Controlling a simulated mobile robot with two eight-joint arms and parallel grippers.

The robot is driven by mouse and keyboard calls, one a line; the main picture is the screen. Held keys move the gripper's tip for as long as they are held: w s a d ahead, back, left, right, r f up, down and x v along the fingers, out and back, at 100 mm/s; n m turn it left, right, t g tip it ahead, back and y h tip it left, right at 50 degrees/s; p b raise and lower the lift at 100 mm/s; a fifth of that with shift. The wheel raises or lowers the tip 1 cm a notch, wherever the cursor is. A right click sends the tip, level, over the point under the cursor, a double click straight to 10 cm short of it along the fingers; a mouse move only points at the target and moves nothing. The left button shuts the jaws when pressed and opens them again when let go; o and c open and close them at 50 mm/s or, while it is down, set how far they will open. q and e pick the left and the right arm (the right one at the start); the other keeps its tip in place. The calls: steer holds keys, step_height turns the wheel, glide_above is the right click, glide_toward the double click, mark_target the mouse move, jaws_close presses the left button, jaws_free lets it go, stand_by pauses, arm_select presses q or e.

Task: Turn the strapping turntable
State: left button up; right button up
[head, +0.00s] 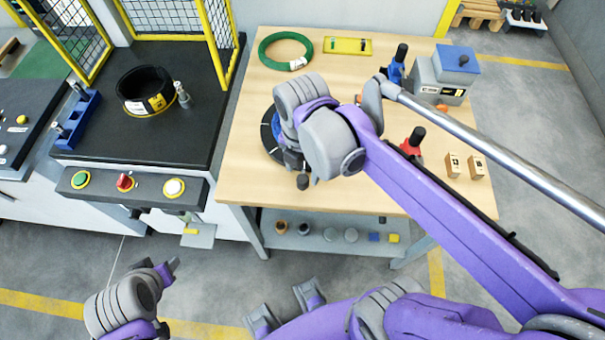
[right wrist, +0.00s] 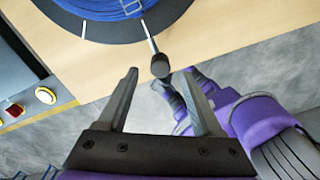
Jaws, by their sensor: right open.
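The strapping turntable (head: 267,138) is a dark disc on the wooden bench, partly hidden by my right arm. In the right wrist view its dark rim (right wrist: 100,30) carries a blue strapped coil (right wrist: 105,7). A thin metal handle reaches out from the rim and ends in a dark knob (right wrist: 160,66). My right gripper (right wrist: 160,74) is open, with the knob just beyond and between its fingertips in that view; no contact is visible. In the head view the right gripper (head: 297,172) is beside the turntable's near edge. My left arm shows at the lower left; its jaws are unclear.
On the bench (head: 235,165) are a green coil (head: 285,50), a yellow tray (head: 348,46), a grey box device (head: 443,75), a red-handled tool (head: 414,139) and wooden blocks (head: 465,166). A black machine table (head: 185,65) with a button panel (head: 130,188) stands left.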

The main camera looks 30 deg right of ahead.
step_height(320, 180, up, 6)
steer(key=shift+r, duration=0.15)
stand_by(0.6)
